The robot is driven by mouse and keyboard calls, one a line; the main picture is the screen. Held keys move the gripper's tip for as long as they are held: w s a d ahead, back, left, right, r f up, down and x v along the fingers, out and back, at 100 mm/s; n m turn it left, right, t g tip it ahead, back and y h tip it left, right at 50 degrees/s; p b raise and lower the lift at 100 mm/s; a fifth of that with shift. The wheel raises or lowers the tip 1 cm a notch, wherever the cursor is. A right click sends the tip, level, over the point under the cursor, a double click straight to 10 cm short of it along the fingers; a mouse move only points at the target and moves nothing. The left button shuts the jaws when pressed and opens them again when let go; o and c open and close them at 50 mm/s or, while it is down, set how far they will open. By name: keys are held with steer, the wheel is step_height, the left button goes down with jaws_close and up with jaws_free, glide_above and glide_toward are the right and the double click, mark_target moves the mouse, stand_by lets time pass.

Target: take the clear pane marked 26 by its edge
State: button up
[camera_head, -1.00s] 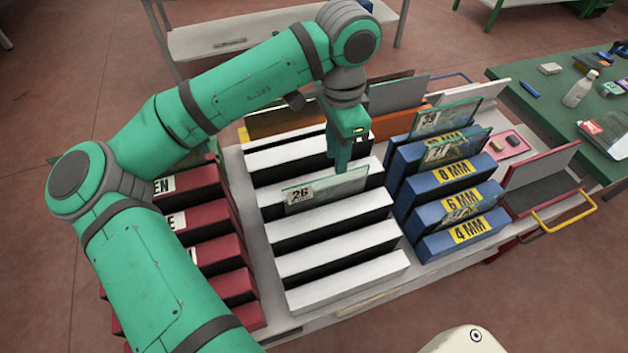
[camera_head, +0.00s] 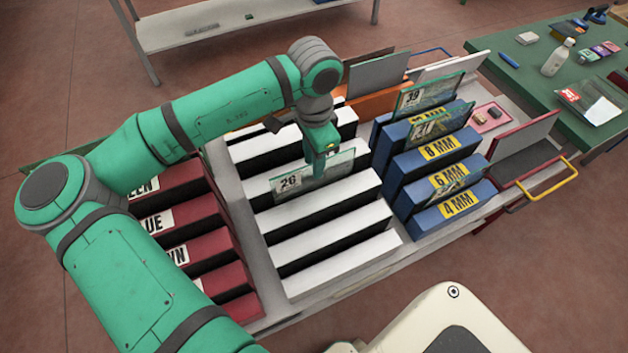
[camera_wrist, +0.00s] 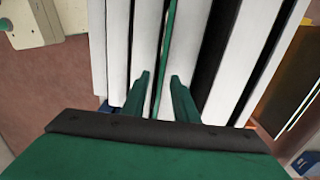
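The clear pane marked 26 (camera_head: 340,167) stands upright in a slot of the white rack (camera_head: 342,255), with its number label at its left end. My gripper (camera_head: 318,172) is over the pane's top edge. In the wrist view, the pane shows edge-on as a thin green line (camera_wrist: 166,55) running between the two fingers of my gripper (camera_wrist: 160,77). The fingers are apart, one on each side, with a gap visible on both sides of the pane. The gripper is open and holds nothing.
A dark red rack (camera_head: 190,215) stands left of the white one. A blue rack (camera_head: 425,185) on the right holds several panes, including one marked 39 (camera_head: 430,95). A green table (camera_head: 520,65) with a bottle (camera_head: 557,58) is at the back right.

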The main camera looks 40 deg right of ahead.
steer(key=shift+f, duration=0.7)
jaws_close()
stand_by(0.9)
